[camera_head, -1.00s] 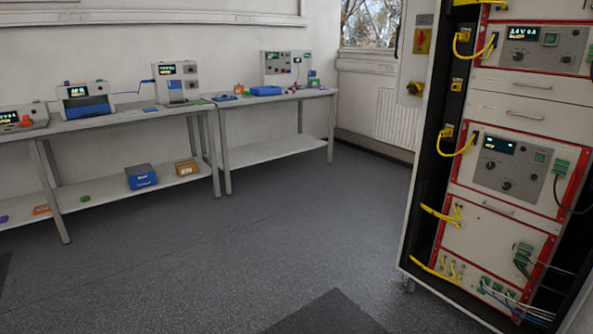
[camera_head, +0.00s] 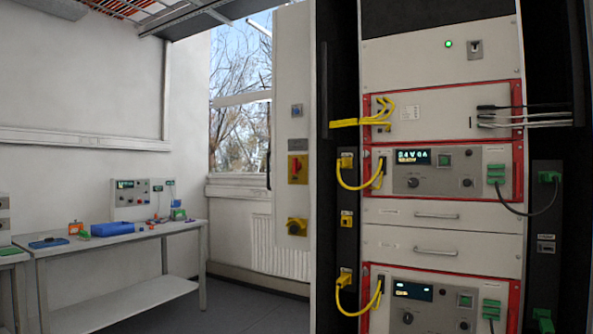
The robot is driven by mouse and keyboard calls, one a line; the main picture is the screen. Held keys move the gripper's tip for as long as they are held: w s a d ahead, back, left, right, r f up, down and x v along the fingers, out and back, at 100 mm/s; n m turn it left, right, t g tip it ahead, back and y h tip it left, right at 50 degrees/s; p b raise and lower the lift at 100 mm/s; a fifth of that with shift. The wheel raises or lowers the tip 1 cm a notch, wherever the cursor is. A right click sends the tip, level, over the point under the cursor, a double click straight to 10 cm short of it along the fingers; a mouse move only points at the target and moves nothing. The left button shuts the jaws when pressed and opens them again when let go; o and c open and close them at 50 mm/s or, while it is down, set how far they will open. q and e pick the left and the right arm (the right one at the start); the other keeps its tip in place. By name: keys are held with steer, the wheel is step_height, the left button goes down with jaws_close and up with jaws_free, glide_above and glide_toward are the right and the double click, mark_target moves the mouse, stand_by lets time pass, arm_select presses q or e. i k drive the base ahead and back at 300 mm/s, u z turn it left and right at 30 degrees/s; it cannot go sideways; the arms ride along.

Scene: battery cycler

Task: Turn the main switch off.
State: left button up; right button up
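A red rotary switch on a yellow plate (camera_head: 298,168) sits on the pale side panel (camera_head: 292,110) left of the rack. Its red handle looks roughly upright. Below it on the same panel is a second yellow plate with a dark-centred knob (camera_head: 297,227). A small grey-blue fitting (camera_head: 297,111) is above them. I cannot read any labels, so I cannot tell which of these is the main switch. Neither of my grippers is in view.
The rack (camera_head: 440,60) fills the right side, with a green lamp (camera_head: 448,44), lit displays, yellow cables (camera_head: 345,175) and green connectors. A workbench (camera_head: 120,240) with instruments stands at left. A window (camera_head: 240,120) and radiator (camera_head: 280,250) are behind. Some floor shows between bench and rack.

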mark_target(296, 166)
steer(key=u, duration=0.55)
steer(key=k, duration=1.3)
steer(key=u, duration=0.9)
steer(key=i, duration=4)
steer(key=z, duration=1.3)
steer(key=i, duration=1.2)
steer(key=z, duration=1.25)
